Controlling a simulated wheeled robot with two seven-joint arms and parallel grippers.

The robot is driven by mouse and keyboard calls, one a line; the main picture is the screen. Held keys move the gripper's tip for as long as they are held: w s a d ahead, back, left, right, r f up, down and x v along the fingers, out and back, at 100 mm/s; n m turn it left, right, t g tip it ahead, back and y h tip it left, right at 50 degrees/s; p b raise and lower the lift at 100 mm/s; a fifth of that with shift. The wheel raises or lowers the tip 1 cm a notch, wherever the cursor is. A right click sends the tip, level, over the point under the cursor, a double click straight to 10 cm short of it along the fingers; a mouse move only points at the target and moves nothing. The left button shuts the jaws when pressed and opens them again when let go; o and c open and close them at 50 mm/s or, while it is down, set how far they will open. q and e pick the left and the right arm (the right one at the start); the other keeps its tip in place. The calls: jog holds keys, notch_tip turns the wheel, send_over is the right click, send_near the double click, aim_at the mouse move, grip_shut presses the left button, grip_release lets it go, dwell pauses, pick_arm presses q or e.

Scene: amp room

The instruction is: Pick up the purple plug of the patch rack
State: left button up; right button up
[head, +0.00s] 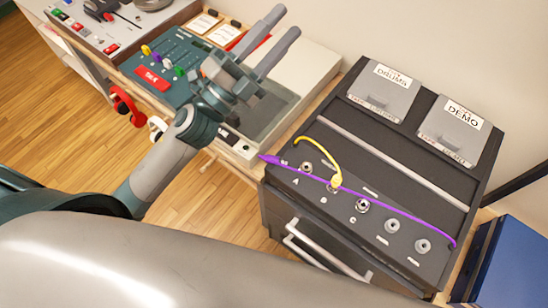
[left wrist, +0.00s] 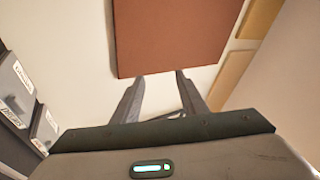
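The patch rack (head: 318,205) is a dark sloped panel with a row of round sockets, at the right in the head view. A purple cable crosses its face. Its thicker, tapered left end, the purple plug (head: 270,159), lies at the rack's left edge near socket A. The cable's other end is by the right edge. A yellow cable (head: 322,149) arches to socket B. My left gripper (head: 287,20) is open and empty, up and away from the plug, above the mixer desk. Its parted fingers also show in the left wrist view (left wrist: 160,78). My right gripper is not in view.
Two grey boxes, one labelled DEMO (head: 458,132), sit on the rack's upper part. A mixer desk (head: 196,72) with coloured sliders stands at the left. Red headphones (head: 127,104) hang at its front. A blue box (head: 510,262) is at the lower right. A brown panel (left wrist: 178,35) is beyond my fingers.

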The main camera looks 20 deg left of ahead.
pick_arm(q)
jog(key=s+d+r+m+g+h, duration=0.1)
jog(key=s+d+m+g+h, duration=0.35)
jog(key=m+g, duration=0.6)
jog(key=s+d+m+g+h, duration=0.3)
jog(key=s+d+m+g, duration=0.4)
jog(key=m, duration=0.6)
jog(key=s+a+f+m+g+y, duration=0.2)
jog(key=a+f+m+g+y, duration=0.25)
jog(key=f+y, duration=0.2)
jog(key=w+a+f+m+t+y, duration=0.1)
jog(key=w+a+f+y, duration=0.1)
jog(key=a+f+y, duration=0.2)
jog(key=w+a+f+m+t+y, duration=0.1)
jog(key=a+f+y, duration=0.3)
jog(key=a, duration=0.6)
jog(key=shift+w+a+f+m+y, duration=0.15)
jog(key=shift+w+a+m+y, duration=0.3)
jog(key=shift+y, duration=0.35)
jog(key=shift+d, duration=0.1)
jog(key=b, duration=0.4)
send_near(269, 156)
notch_tip(269, 156, down, 2)
jog(key=shift+s+d+f, duration=0.1)
jog(key=shift+s+f, duration=0.15)
jog(key=shift+f, duration=0.2)
